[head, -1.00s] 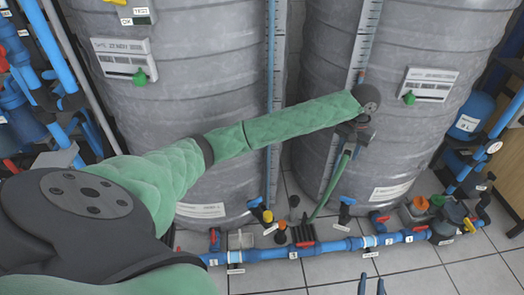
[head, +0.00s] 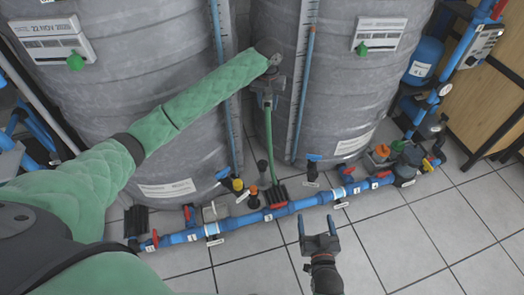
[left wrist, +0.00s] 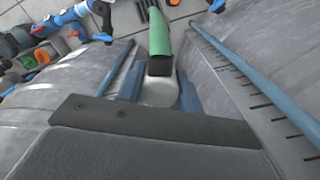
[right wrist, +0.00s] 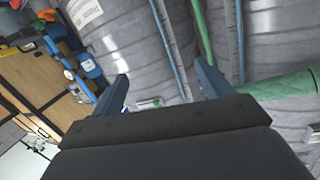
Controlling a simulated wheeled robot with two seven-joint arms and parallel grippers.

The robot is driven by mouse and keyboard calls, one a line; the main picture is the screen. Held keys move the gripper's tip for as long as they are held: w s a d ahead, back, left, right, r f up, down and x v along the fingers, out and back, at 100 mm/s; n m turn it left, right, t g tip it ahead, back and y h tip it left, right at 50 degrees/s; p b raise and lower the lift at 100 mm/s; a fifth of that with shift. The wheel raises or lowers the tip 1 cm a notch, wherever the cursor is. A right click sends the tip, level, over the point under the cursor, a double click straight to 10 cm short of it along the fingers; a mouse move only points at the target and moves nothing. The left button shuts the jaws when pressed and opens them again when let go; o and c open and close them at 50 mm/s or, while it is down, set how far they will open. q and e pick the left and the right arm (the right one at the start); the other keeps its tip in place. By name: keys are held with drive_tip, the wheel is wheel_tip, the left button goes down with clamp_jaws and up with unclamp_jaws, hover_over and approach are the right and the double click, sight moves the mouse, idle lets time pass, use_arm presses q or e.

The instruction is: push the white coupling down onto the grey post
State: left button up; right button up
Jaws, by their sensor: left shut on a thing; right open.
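My left gripper (head: 268,98) is in front of the gap between two big grey tanks. In the left wrist view its blue fingers are shut on a pale, whitish piece (left wrist: 158,92) at the black-collared end of a green hose (head: 270,145). I cannot tell whether this piece is the white coupling. The hose runs down to the blue pipe, near a black and red fitting (head: 277,195). I cannot pick out the grey post with certainty. My right gripper (head: 318,228) is open and empty over the floor, in front of the pipe; its spread fingers show in the right wrist view (right wrist: 158,85).
The blue pipe (head: 245,222) with red-handled valves crosses low in front of the tanks (head: 170,100). Dark upright parts (head: 311,172) and orange and yellow caps stand near it. A blue cylinder (head: 422,60) and shelving are at right. The tiled floor (head: 400,235) in front is clear.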

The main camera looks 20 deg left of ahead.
use_arm(q)
drive_tip(key=w+a+f+n, duration=0.1)
drive_tip(key=w+f, duration=0.2)
drive_tip(key=f, duration=0.5)
drive_tip(key=w+f+n, duration=0.1)
drive_tip(key=w+f, duration=0.2)
drive_tip(key=f, duration=0.5)
drive_tip(key=shift+n, duration=0.9)
drive_tip(key=s+f, duration=0.1)
drive_tip(key=f, duration=0.4)
drive_tip(key=s+a+f+p, duration=0.1)
drive_tip(key=f, duration=0.4)
drive_tip(key=s+f, duration=0.1)
drive_tip(key=f, duration=0.5)
drive_tip(key=shift+a+f, duration=0.1)
drive_tip(key=shift+a, duration=0.15)
use_arm(e)
drive_tip(key=s+f+g, duration=0.3)
drive_tip(key=s+f, duration=0.1)
drive_tip(key=f, duration=0.4)
drive_tip(key=s+f+g+h, duration=0.1)
drive_tip(key=s+f+g, duration=0.2)
drive_tip(key=s+f, duration=0.2)
wheel_tip(320, 180, down, 4)
drive_tip(key=shift+s+d+r, duration=0.15)
drive_tip(key=shift+d+r, duration=0.05)
drive_tip(key=shift+d, duration=0.25)
